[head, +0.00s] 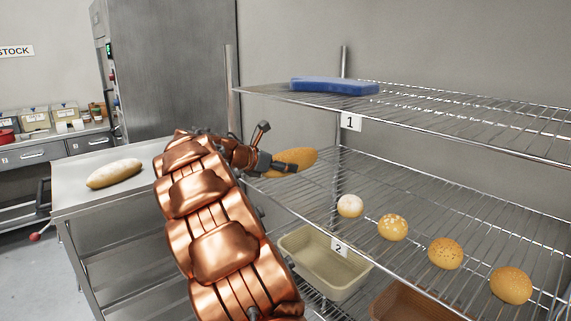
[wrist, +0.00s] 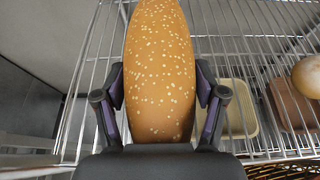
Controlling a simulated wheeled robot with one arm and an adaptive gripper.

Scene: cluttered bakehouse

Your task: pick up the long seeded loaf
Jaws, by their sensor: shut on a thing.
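The long seeded loaf (wrist: 160,70) is golden brown with pale seeds and fills the middle of the wrist view. My gripper (wrist: 160,100) is shut on it, with one finger against each side. In the head view, the loaf (head: 295,160) shows at the tip of my gripper (head: 282,166), over the left end of the wire shelf marked 2. Part of the loaf is hidden behind the fingers. I cannot tell whether it touches the shelf wires.
Several round rolls (head: 445,253) sit on shelf 2 to the right. A blue item (head: 334,86) lies on the upper shelf (head: 440,117). A beige bin (head: 325,270) stands below. A pale loaf (head: 114,173) lies on the steel table (head: 85,205) at left.

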